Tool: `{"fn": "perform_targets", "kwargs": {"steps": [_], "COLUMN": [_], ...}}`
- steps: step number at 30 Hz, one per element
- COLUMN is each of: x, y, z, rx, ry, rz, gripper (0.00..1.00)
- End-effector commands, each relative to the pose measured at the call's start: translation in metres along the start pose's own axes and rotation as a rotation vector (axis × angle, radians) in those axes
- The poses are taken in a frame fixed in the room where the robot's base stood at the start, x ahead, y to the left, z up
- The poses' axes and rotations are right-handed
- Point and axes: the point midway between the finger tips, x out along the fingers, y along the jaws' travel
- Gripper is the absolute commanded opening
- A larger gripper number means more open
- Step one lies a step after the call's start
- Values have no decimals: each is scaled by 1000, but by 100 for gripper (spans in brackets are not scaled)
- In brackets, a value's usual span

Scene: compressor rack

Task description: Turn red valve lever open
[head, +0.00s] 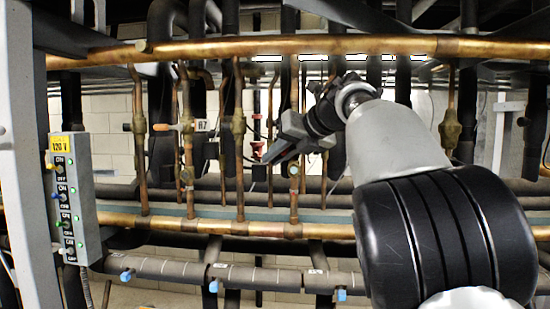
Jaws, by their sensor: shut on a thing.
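The red valve lever (257,148) shows as a small red piece among the vertical copper pipes near the middle of the head view. My gripper (270,154) reaches in from the right and is shut on the lever, with its fingertips at the red piece. The fingers and the pipes hide part of the lever, so its angle is hard to tell. My arm fills much of the right side.
A thick copper pipe (230,48) crosses above, and another copper pipe (190,225) crosses below. Several vertical pipes with brass fittings (238,125) stand close around the gripper. A grey switch box (75,200) is at the left.

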Motion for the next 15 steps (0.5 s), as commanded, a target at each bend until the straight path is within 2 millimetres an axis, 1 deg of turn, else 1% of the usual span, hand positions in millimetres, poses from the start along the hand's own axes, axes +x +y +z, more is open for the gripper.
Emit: {"fn": "perform_targets", "kwargs": {"steps": [5, 6, 9, 15], "x": [0, 0, 0, 0], "y": [-1, -1, -1, -1], "z": [0, 0, 0, 0], "rx": [1, 1, 1, 1], "ry": [-1, -1, -1, -1], "rz": [-1, -1, -1, -2], "gripper": [0, 18, 32, 32]}}
